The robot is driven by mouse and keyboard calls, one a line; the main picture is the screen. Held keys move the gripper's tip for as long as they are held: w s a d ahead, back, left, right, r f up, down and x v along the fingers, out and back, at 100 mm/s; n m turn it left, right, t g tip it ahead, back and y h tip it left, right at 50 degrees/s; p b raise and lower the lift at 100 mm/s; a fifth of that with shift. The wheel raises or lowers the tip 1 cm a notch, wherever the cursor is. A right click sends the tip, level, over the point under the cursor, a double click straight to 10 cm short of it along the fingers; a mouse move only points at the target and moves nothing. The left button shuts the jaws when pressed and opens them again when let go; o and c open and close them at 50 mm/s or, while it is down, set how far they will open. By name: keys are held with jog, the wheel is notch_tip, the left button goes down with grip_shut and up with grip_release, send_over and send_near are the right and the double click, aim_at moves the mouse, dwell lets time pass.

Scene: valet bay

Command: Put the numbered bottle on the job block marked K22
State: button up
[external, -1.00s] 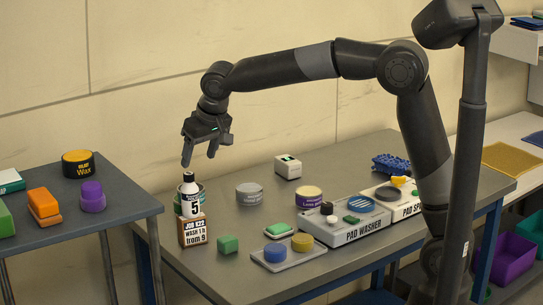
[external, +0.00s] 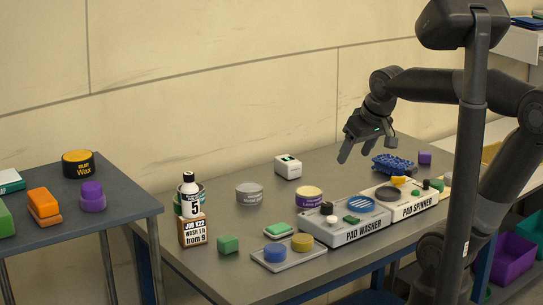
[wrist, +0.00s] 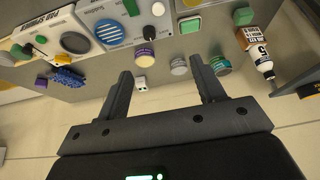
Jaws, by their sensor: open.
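The numbered bottle (external: 190,198), white with a dark cap and a label with a large 5, stands upright on the brown job block marked K22 (external: 193,232), at the table's left end. In the wrist view the bottle (wrist: 261,52) and the block (wrist: 247,37) show at the upper right. My gripper (external: 354,156) is open and empty, above the back right of the table, well away from the bottle. In the wrist view my gripper's fingers (wrist: 165,80) are apart with nothing between them.
The pad washer (external: 340,228) and pad spinner (external: 403,205) stand along the front right. A tray (external: 290,259) with blue and yellow pads lies at the front. Tins, a green cube (external: 228,244) and a white box (external: 288,166) stand around the middle. A blue brush (external: 393,164) lies below my gripper.

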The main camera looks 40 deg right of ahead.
jog(key=s+d+f, duration=0.2)
jog(key=s+f, duration=0.1)
jog(key=s, duration=0.2)
jog(key=shift+s+d, duration=0.25)
